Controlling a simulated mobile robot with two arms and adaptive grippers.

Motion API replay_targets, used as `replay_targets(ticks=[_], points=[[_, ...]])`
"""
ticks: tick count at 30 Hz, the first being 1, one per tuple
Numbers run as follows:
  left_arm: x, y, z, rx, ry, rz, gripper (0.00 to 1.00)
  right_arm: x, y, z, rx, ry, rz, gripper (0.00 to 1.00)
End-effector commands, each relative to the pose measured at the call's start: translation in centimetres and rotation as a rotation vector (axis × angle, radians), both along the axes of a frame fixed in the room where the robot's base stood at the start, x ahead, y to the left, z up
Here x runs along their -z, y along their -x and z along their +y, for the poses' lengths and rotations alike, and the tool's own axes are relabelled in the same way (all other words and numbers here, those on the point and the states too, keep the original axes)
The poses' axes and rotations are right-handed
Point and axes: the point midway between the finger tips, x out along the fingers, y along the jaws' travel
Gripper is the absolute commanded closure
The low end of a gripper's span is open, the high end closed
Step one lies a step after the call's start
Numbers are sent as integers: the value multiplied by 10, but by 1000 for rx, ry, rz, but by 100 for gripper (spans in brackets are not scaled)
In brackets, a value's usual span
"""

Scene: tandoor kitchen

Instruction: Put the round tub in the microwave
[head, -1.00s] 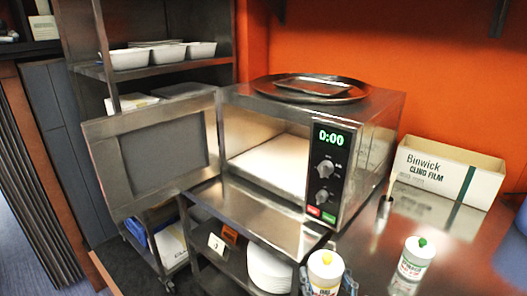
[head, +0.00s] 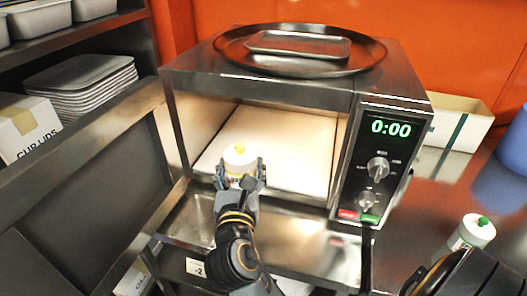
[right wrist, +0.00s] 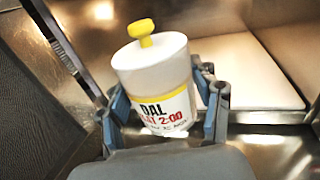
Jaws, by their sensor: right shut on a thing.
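The round tub (head: 240,158) is white with a yellow knob on its lid. In the right wrist view the tub (right wrist: 155,75) shows a label with "DAL" and "2:00", and it tilts a little in that picture. My right gripper (head: 240,180) is shut on it, one finger on each side, at the front of the microwave's opening. The microwave (head: 395,105) is steel, its display reads 0:00, and its door (head: 80,200) stands open to the left. Its lit cavity has a bare pale floor (head: 275,150). My left gripper is out of view.
A round tray (head: 225,45) with a smaller tray (head: 300,43) lies on top of the microwave. Shelves with stacked trays (head: 85,85) stand at left.

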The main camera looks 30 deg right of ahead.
Motion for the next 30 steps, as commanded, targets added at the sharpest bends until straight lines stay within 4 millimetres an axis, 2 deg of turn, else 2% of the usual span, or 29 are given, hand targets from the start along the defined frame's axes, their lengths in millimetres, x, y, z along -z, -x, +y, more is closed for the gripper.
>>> replay_targets(ticks=[5,13,24,27,30], points=[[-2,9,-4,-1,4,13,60,-10,-9,-14,63,5,-3,79],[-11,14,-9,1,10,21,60,-11,-54,-68,62,8,-4,79],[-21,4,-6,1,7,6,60,-10,-116,-140,60,5,-2,79],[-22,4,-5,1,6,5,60,-9,-128,-154,59,3,-2,79],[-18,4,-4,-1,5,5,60,9,-126,-152,57,2,1,79]])
